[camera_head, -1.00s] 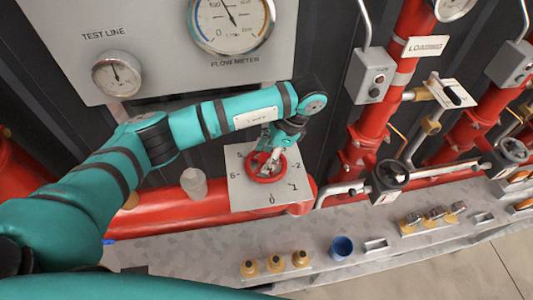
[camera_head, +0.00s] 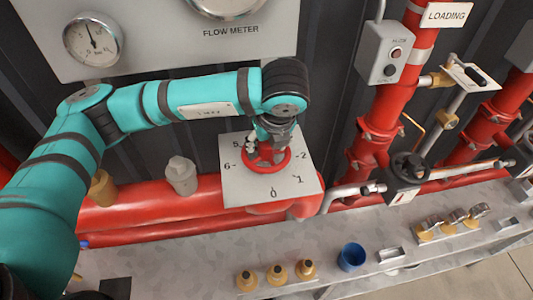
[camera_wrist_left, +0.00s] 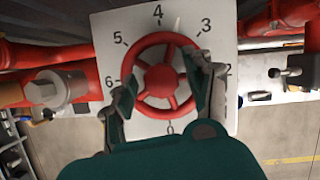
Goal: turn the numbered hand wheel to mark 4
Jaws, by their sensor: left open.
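The red hand wheel (camera_head: 268,160) sits on a white numbered plate (camera_head: 292,187) on the red pipe. In the left wrist view the red wheel (camera_wrist_left: 161,76) faces me, with marks 3, 4 and 5 of the plate (camera_wrist_left: 184,22) along its top, 6 at left, 2 at right and 0 below. My left gripper (camera_head: 264,146) is over the wheel. In the left wrist view the left gripper (camera_wrist_left: 165,88) is open, one finger on each side of the wheel. I cannot tell whether the fingers touch the rim. My right gripper does not show.
A blue cup (camera_head: 351,257) and several brass fittings (camera_head: 277,270) stand on the grey ledge (camera_head: 190,262) below. A grey valve body (camera_head: 181,175) is left of the plate.

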